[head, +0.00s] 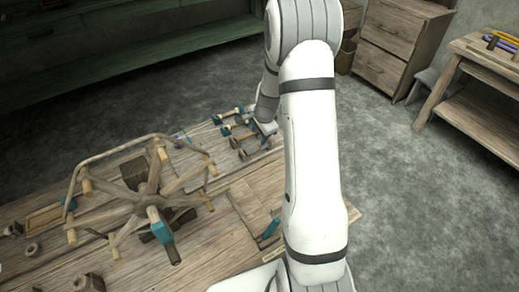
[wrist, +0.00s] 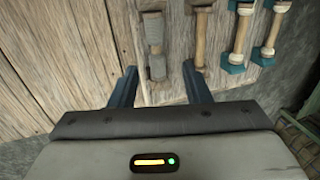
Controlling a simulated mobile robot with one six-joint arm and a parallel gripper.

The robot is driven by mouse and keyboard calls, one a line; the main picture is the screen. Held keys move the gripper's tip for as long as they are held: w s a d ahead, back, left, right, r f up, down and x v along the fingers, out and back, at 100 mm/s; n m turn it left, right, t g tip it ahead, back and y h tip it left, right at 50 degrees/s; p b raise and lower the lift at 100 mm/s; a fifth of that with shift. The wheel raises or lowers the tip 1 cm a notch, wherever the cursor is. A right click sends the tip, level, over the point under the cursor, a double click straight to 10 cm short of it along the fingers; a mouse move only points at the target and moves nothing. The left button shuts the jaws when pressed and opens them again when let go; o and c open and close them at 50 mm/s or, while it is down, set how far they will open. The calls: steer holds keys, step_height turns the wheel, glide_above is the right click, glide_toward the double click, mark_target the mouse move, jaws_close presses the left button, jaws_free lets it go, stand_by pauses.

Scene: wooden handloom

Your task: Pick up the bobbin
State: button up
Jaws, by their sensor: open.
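Several bobbins lie side by side at the table's far end. In the wrist view, a grey wound bobbin (wrist: 154,35) has its near end between the fingertips of my gripper (wrist: 159,68). A bare wooden bobbin (wrist: 201,40) lies just right of it, close to the right finger. Two pale bobbins with teal ends, one nearer (wrist: 241,35) and one farther right (wrist: 272,35), lie beyond. My gripper is open, with nothing held. In the head view my arm partly hides the gripper and bobbins; one teal-ended bobbin (head: 228,115) shows there.
A wooden table (head: 200,255) carries a spoked wooden winder (head: 150,190) at left. A wooden frame with a teal part (head: 270,229) lies near my arm. Drawers (head: 385,62) and a side bench (head: 480,95) stand at right. The floor between is clear.

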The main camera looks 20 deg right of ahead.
mark_target(257, 146)
steer(key=b+x, duration=0.1)
steer(key=x, duration=0.7)
steer(key=shift+s+b, duration=0.2)
steer(key=shift+b, duration=0.1)
steer(key=shift+c, duration=0.3)
jaws_close()
